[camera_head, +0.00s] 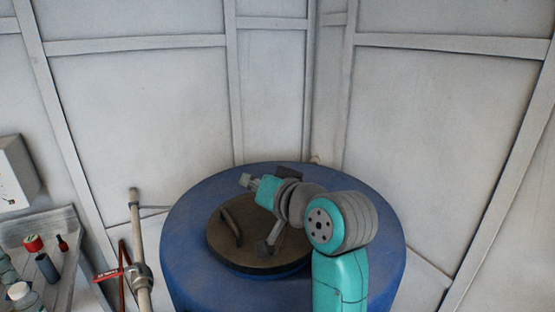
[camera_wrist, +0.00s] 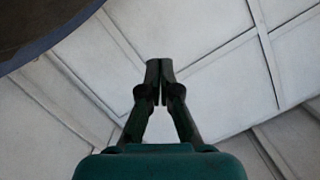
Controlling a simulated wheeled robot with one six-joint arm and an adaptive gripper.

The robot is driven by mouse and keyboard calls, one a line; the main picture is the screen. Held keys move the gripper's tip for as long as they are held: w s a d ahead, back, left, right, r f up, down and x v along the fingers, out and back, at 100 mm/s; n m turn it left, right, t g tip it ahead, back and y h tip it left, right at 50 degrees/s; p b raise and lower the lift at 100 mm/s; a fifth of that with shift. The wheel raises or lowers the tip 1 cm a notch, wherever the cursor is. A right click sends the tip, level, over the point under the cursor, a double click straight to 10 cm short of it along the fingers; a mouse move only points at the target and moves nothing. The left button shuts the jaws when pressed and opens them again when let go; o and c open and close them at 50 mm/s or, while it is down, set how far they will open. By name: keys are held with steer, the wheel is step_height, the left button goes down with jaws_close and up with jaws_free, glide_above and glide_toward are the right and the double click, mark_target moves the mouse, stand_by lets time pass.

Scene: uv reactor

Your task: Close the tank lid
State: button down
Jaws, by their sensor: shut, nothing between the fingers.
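The blue tank (camera_head: 190,262) stands in the middle of the head view. Its round brown lid (camera_head: 222,258) appears to lie flat on top, with a dark bar-shaped handle (camera_head: 231,228) on its left part. A brown disc edge, seemingly the lid (camera_wrist: 35,22), shows at the top left, apart from the fingers. My arm hides the lid's right side.
A metal post with a red-handled valve (camera_head: 138,275) stands left of the tank. A shelf with bottles and a red-topped item (camera_head: 33,243) is at the far left, below a white wall box (camera_head: 15,175). Panelled walls (camera_head: 140,110) close in behind the tank.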

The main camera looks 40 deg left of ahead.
mark_target(227, 216)
steer(key=shift+n+t, duration=0.3)
steer(key=shift+n, duration=0.3)
steer(key=s+f, duration=0.1)
steer(key=f, duration=0.1)
steer(key=s+f, duration=0.1)
steer(key=f, duration=0.1)
steer(key=s+a+f, duration=0.1)
steer(key=f, duration=0.1)
steer(key=shift+s+f, duration=0.1)
steer(key=shift+s+a+f, duration=0.1)
steer(key=shift+s+f, duration=0.05)
steer(key=shift+f, duration=0.35)
steer(key=shift+s+a+f, duration=0.1)
steer(key=shift+s+f, duration=0.05)
steer(key=shift+f, duration=0.35)
steer(key=shift+f, duration=0.2)
steer(key=r, duration=0.4)
steer(key=shift+w+d+r, duration=0.1)
steer(key=shift+w+r, duration=0.1)
steer(key=shift+w, duration=0.2)
steer(key=v, duration=1)
steer(key=shift+s+r, duration=0.2)
steer(key=shift+r, duration=0.2)
